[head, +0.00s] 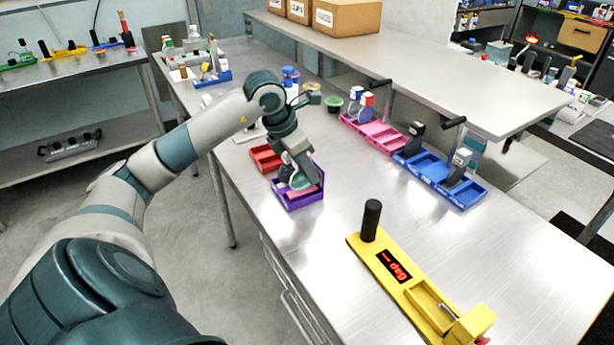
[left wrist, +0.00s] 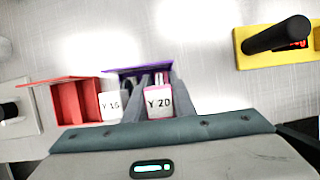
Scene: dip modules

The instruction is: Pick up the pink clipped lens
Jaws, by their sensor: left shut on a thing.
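My left gripper (head: 296,170) reaches down over a small purple tray (head: 302,201) near the table's left edge. In the left wrist view its two grey fingers (left wrist: 157,96) are closed on a white piece with a pink edge, marked "Y 20" (left wrist: 159,104); I take it for the pink clipped lens. The piece is at the purple tray (left wrist: 128,70), and I cannot tell whether it still touches it. A white "Y 16" tag (left wrist: 111,106) lies just outside the left finger. My right gripper is not in view.
A red tray (head: 265,157) sits beside the purple one. A pink tray (head: 379,136) and a blue tray (head: 433,175) stand under the shelf edge. A yellow device (head: 412,291) with a black knob is at the front right. The table centre is clear.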

